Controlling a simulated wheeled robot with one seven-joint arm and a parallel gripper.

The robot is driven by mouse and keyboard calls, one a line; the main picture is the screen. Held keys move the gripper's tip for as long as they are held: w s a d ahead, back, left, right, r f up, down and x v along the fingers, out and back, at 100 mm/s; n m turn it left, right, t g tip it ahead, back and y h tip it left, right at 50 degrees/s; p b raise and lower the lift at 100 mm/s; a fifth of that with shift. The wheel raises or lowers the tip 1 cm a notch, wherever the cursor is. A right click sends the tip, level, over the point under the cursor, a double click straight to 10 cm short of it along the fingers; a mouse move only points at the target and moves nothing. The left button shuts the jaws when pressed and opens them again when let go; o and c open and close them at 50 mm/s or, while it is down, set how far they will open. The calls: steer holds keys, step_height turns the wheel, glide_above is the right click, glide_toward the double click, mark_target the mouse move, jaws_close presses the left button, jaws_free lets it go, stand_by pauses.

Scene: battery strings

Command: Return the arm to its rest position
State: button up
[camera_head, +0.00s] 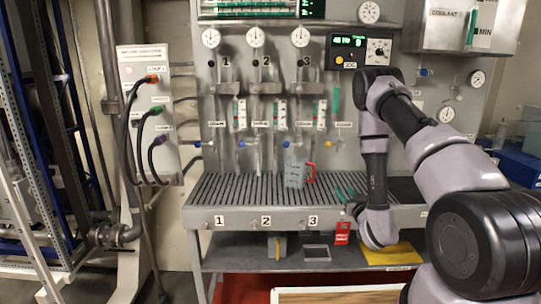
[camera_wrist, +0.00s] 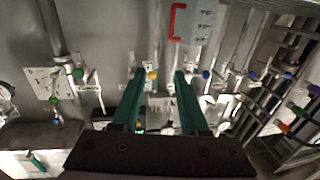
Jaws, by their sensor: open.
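My arm reaches in from the right in the head view and bends down in front of the slatted bench. My gripper (camera_head: 345,192) is at the bench's front edge, right of the number 3 label, with its green fingers pointing up and left. In the wrist view my gripper (camera_wrist: 160,75) shows two green fingers spread apart with nothing between them. A clear measuring jug (camera_head: 295,174) with a red handle stands on the bench left of the gripper. The jug (camera_wrist: 200,22) also shows at the top of the wrist view, beyond the fingertips and apart from them.
The slatted bench (camera_head: 240,190) is mostly clear left of the jug. A panel of gauges, tubes and valves (camera_head: 265,110) rises behind it. A red tag (camera_head: 342,232) hangs at the bench front. A yellow item (camera_head: 392,254) lies on the lower shelf. A cable box (camera_head: 145,95) stands left.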

steer(key=w+d+r+m+g+h, duration=0.1)
steer(key=w+d+r+m+h, duration=0.1)
steer(key=r, duration=0.5)
steer(key=w+d+r+m+g+h, duration=0.1)
steer(key=d+r+m+h, duration=0.15)
steer(key=r, duration=0.45)
steer(key=w+d+r+m+g+h, duration=0.1)
steer(key=w+d+r+m, duration=0.15)
steer(key=r, duration=0.45)
steer(key=s+a+r+g+y, duration=0.2)
steer(key=s+a+r, duration=0.1)
steer(key=s+r, duration=0.5)
steer(key=s+a+r+g+y, duration=0.1)
steer(key=s+a+r+g, duration=0.15)
steer(key=s+r, duration=0.55)
steer(key=s+a+n+g+y, duration=0.1)
steer(key=s+a+g, duration=0.2)
steer(key=s, duration=1.6)
steer(key=shift+s+a+y, duration=0.15)
steer(key=shift+s+y, duration=0.05)
steer(key=shift+y, duration=0.15)
steer(key=shift+g, duration=0.25)
